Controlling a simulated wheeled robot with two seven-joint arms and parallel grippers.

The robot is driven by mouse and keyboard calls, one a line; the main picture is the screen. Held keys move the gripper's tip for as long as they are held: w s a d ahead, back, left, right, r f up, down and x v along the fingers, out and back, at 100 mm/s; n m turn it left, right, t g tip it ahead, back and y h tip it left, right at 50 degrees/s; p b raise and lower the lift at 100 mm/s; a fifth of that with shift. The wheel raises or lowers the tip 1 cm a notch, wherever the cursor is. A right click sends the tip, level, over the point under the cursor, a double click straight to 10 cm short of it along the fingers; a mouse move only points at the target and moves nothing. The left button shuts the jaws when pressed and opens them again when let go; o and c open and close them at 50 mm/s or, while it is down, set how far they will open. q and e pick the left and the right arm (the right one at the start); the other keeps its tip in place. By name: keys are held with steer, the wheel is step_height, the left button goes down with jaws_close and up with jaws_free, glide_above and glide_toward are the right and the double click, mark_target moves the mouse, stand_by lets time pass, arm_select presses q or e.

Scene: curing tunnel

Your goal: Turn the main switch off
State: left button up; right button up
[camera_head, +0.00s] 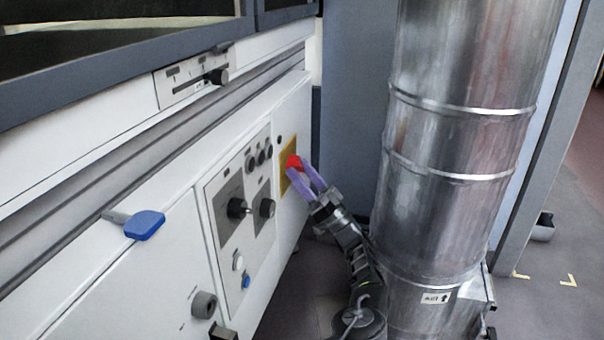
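The main switch is a red rotary knob (293,162) on a yellow plate (286,184), at the far end of the white machine front. The fingers partly hide the knob. I cannot tell whether they press on it or only stand around it, and its turn position is not clear.
A grey control panel (229,267) with black knobs and buttons is nearer along the front. A blue-handled lever (144,225) juts out from the machine.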

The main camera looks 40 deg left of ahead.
arm_select(q)
step_height(320, 180, up, 9)
steer(key=p, duration=0.3)
steer(key=shift+r+p, duration=0.15)
steer(key=shift+p, duration=0.25)
steer(key=shift+r, duration=0.35)
